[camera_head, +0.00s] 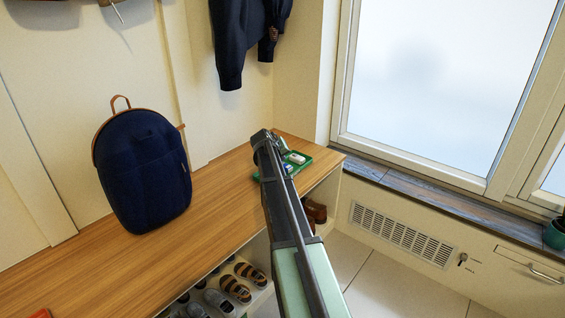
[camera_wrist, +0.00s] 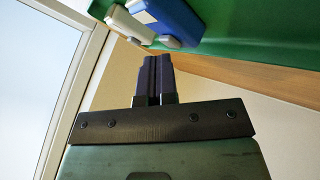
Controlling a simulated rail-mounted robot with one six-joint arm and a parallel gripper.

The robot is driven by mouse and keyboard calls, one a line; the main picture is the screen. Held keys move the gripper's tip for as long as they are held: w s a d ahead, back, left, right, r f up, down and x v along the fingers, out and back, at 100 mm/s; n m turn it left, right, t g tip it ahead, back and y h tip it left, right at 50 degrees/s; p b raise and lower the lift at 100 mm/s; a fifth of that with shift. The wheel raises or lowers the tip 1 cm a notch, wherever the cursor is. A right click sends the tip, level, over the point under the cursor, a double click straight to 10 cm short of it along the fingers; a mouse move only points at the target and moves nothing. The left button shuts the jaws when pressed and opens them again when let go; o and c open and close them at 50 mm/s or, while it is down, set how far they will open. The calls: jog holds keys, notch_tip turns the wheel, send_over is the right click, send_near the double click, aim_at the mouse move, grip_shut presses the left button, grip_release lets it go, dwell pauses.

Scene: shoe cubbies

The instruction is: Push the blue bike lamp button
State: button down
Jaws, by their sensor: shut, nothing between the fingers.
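The blue bike lamp (camera_wrist: 168,16) lies at the top of the wrist view, with a small grey button-like piece (camera_wrist: 170,41) at its near end. A pale grey-white lamp (camera_wrist: 128,22) lies right beside it, to its left. Both are in a green tray (camera_wrist: 248,28), which also shows in the head view (camera_head: 306,158) at the far end of the bench. My gripper (camera_wrist: 158,57) is shut and empty. Its fingertips are just below the near ends of the lamps in the wrist view; I cannot tell whether they touch. In the head view my arm hides part of the tray.
A navy backpack (camera_head: 145,172) stands on the wooden bench (camera_head: 95,262) at left. A dark jacket (camera_head: 243,40) hangs above. Shoes (camera_head: 235,289) fill the cubbies below. A window (camera_head: 440,80) and sill are at right. The bench between backpack and tray is clear.

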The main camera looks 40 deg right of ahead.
jog(key=shift+r, duration=0.4)
notch_tip(320, 180, up, 6)
jog(key=p, duration=0.6)
